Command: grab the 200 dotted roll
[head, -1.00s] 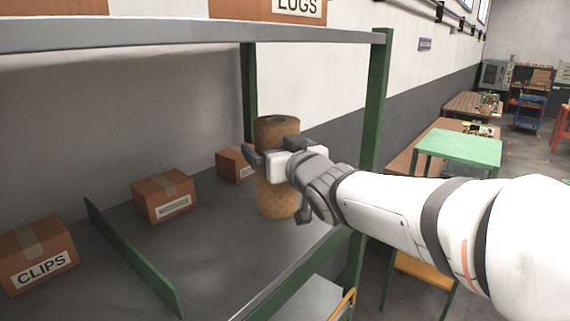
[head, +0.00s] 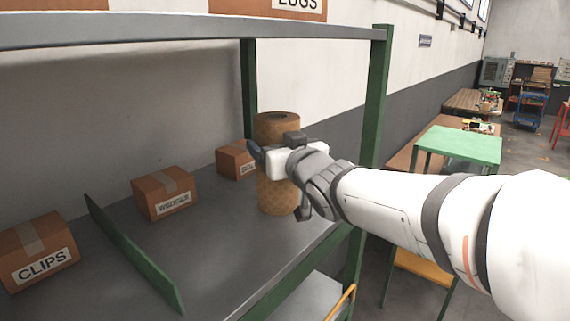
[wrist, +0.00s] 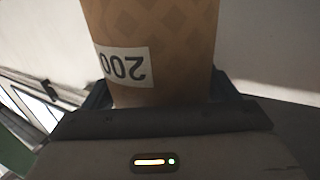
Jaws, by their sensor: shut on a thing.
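The 200 roll is a tall brown cylinder (head: 278,194) with a patterned surface and a dark hole in its top. It stands upright at the right end of the grey shelf. In the wrist view the roll (wrist: 180,50) carries a white label reading 200, seen upside down; its pattern looks more like diamonds than dots there. My gripper (head: 272,160) is shut around the roll's middle, with one finger on each side in the wrist view (wrist: 160,92). I cannot tell clearly whether the roll's base touches the shelf.
A small carton (head: 235,160) stands just behind and left of the roll. A green post (head: 376,100) rises at right; the upper shelf (head: 190,35) is overhead.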

